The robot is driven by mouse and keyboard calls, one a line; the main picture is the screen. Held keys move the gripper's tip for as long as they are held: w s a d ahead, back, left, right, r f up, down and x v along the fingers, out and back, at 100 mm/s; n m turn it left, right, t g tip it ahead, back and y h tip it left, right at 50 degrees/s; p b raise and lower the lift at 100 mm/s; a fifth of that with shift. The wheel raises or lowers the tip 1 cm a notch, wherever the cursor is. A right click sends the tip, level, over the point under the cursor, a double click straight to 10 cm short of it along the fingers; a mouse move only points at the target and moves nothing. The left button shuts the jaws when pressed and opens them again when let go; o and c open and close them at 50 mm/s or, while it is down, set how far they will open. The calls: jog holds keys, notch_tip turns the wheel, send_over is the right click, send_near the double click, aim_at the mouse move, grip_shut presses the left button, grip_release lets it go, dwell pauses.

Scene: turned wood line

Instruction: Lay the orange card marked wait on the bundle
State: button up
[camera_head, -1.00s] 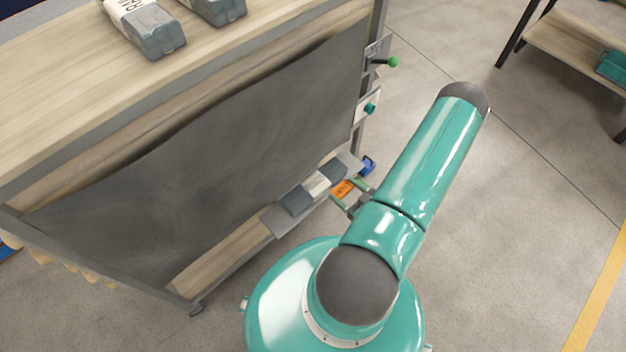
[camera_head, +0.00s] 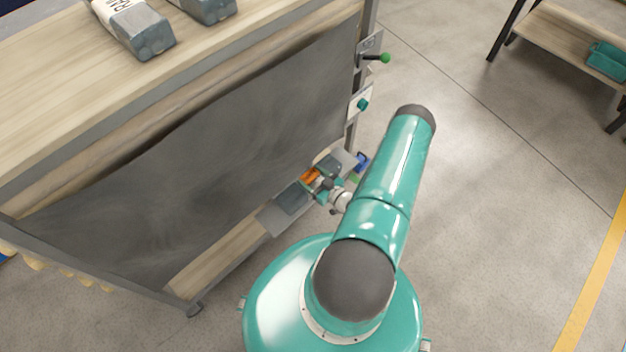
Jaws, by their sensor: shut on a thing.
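The orange card (camera_head: 311,175) is small in the head view, and its marking is too small to read. My gripper (camera_head: 315,181) is shut on the card and holds it over the middle of the grey-wrapped bundle (camera_head: 292,200). The bundle lies on a grey metal shelf (camera_head: 270,221) low at the side of the bench. The card and gripper hide the bundle's pale middle band. I cannot tell whether the card touches the bundle.
Wrapped bundles (camera_head: 148,38) lie on the wooden bench top (camera_head: 60,90). A dark sheet (camera_head: 190,170) hangs on the bench side. A green-knobbed lever (camera_head: 385,58), a teal knob (camera_head: 362,104) and a blue object (camera_head: 361,161) are near the bench corner.

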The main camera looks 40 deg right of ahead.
jog(key=shift+f, duration=0.85)
jog(key=shift+f, duration=0.15)
jog(key=o, duration=0.9)
jog(key=shift+o, duration=0.2)
jog(key=shift+s+r, duration=0.2)
jog(key=s+r, duration=0.1)
jog(key=s, duration=1)
jog(key=shift+s+d+r, duration=0.15)
jog(key=shift+s+r, duration=0.15)
jog(key=shift+r, duration=0.05)
